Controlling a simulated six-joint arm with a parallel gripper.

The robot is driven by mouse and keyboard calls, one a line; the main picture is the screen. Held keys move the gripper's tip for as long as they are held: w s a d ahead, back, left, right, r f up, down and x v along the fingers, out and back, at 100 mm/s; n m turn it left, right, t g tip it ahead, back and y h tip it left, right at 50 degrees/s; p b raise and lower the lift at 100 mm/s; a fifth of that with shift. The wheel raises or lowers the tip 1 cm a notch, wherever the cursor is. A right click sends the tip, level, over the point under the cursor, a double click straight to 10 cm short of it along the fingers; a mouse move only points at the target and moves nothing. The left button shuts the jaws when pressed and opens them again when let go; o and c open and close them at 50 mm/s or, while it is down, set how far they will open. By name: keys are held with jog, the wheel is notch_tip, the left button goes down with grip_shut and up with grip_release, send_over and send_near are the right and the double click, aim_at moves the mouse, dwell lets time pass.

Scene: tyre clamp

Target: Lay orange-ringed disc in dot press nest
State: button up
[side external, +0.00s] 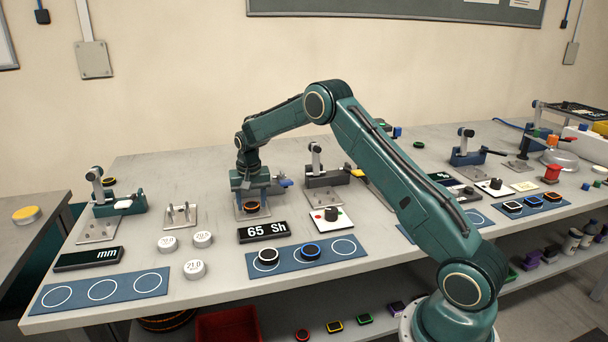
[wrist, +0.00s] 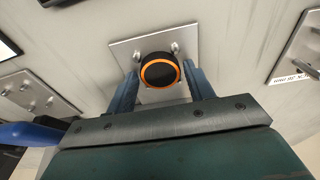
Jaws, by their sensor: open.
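The orange-ringed disc (wrist: 160,70) is black and lies flat on a square metal plate (wrist: 122,52), beside two small pegs. In the side view the disc (side external: 253,207) sits low on the plate under my gripper (side external: 251,197), behind the "65 Sh" display. In the wrist view my gripper (wrist: 161,90) is open, with one finger on each side of the disc. I cannot tell whether the fingers touch it. The arm hides much of the station here, and no label shows which fixture is the dot press.
A blue mat (side external: 327,261) in front holds a white-ringed disc (side external: 268,257) and a blue-ringed disc (side external: 311,252); its right circle is empty. Clamp stations stand left (side external: 119,203) and right (side external: 323,177). The display (side external: 263,232) and a knob panel (side external: 331,218) are close by.

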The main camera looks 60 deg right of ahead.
aim_at(252, 206)
jog(key=c, duration=0.8)
jog(key=shift+o, duration=0.2)
jog(key=shift+r, duration=0.1)
jog(key=shift+r, duration=2.9)
